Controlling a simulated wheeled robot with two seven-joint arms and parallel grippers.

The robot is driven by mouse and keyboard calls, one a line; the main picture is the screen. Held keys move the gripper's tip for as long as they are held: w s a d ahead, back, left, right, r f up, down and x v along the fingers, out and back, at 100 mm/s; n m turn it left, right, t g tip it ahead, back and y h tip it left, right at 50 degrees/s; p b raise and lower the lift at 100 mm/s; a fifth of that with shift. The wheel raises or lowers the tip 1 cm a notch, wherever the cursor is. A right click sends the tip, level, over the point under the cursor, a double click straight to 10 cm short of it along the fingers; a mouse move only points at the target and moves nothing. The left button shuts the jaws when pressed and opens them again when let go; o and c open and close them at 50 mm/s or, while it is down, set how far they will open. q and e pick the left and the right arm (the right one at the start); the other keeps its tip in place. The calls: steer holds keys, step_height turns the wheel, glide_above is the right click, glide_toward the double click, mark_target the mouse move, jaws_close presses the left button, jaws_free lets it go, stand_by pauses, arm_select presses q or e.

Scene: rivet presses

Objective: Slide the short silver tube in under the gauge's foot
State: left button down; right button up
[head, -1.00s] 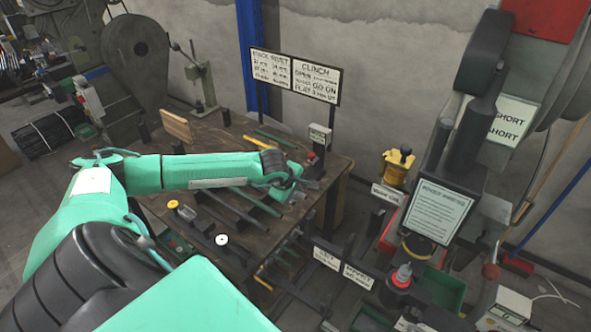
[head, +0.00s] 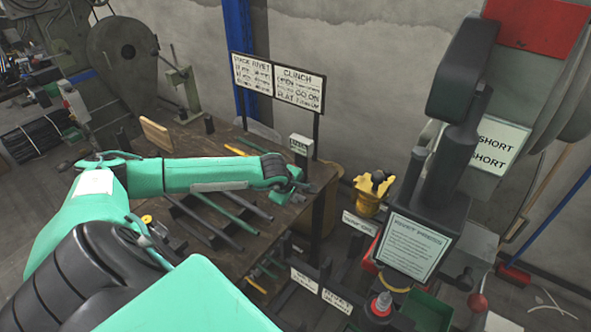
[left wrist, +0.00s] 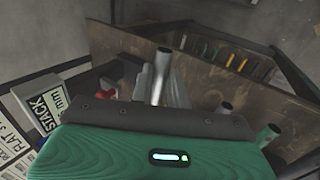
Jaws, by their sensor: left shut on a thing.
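My left gripper (head: 291,190) is over the right end of the workbench, just in front of the gauge. In the left wrist view it is shut on the short silver tube (left wrist: 160,76), whose open end stands out past the fingers. The gripper hides the tube in the head view. The gauge shows as a small pale block with a label (head: 300,146); in the left wrist view its "STACK" box (left wrist: 42,104) is at the left, beside a red part (left wrist: 106,93). The gauge's foot is hidden or unclear. My right gripper is not in view.
Several dark and green rods lie across the bench (head: 262,238), below my left forearm. A two-panel sign (head: 277,83) stands behind the gauge. A large dark press (head: 445,170) and a yellow object (head: 372,190) are to the right.

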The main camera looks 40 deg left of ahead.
arm_select(q)
step_height(320, 180, down, 5)
steer(key=shift+s, duration=0.15)
stand_by(0.4)
steer(key=w+b, duration=0.8)
steer(key=w, duration=0.1)
steer(key=shift+a+f, duration=0.2)
steer(key=shift+a, duration=0.25)
stand_by(0.4)
steer(key=shift+f, duration=0.2)
